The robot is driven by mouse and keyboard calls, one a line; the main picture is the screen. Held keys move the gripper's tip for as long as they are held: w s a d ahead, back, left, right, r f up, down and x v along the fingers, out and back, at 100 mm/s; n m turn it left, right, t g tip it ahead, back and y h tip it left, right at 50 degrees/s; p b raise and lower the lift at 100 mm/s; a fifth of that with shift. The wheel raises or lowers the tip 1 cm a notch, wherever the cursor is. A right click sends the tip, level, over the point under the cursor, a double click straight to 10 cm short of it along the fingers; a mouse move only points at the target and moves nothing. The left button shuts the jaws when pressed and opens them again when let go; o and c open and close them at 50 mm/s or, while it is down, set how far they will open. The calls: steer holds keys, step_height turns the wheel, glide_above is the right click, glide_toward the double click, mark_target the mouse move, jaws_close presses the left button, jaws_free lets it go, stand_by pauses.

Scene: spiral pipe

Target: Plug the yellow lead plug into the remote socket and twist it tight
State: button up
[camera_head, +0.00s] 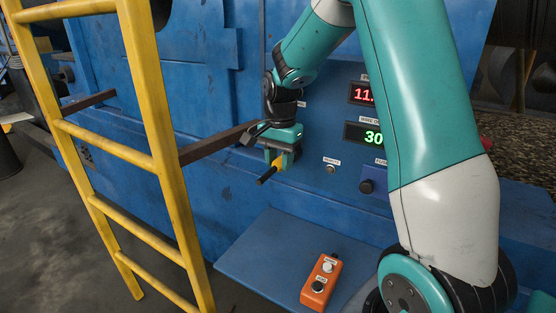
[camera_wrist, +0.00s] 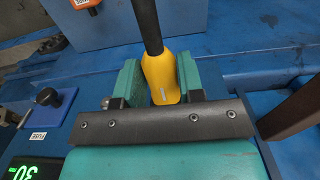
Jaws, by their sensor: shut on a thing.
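My gripper (camera_head: 284,158) is shut on the yellow lead plug (camera_head: 279,163), in front of the blue machine panel. In the wrist view the yellow plug (camera_wrist: 161,80) sits between the two teal fingers, with its black lead (camera_wrist: 147,25) running up and away from it. The plug's front end is hidden behind the gripper body there. The remote socket (camera_head: 331,170) is a small round fitting under a REMOTE label, to the right of the gripper in the head view. The plug is apart from it.
An orange button box (camera_head: 321,281) lies on the blue shelf (camera_head: 262,252) below. A yellow ladder (camera_head: 158,130) and a brown bar (camera_head: 215,145) are at left.

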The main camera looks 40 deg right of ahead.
steer(key=shift+w+d, duration=0.15)
steer(key=shift+d, duration=0.35)
steer(key=shift+w+d+r+p, duration=0.15)
steer(key=shift+d+r+p, duration=0.05)
steer(key=shift+p, duration=0.3)
stand_by(1.1)
steer(key=shift+f, duration=0.1)
stand_by(0.4)
steer(key=shift+d+f+t+b, duration=0.1)
steer(key=shift+t+b, duration=0.6)
steer(key=shift+b, duration=0.25)
steer(key=shift+c, duration=0.3)
steer(key=shift+d+t+b, duration=0.1)
steer(key=shift+t+b, duration=0.2)
steer(key=shift+b, duration=0.15)
jaws_close()
steer(key=shift+f+t+y+b, duration=0.1)
steer(key=shift+t+y+b, duration=0.2)
steer(key=shift+b, duration=0.1)
steer(key=shift+s+f+t+y+b, duration=0.15)
steer(key=shift+t+y+b, duration=0.15)
steer(key=shift+t+b, duration=0.6)
steer(key=shift+s+f+t+y+b, duration=0.1)
steer(key=shift+t+y+b, duration=0.35)
steer(key=shift+b, duration=0.75)
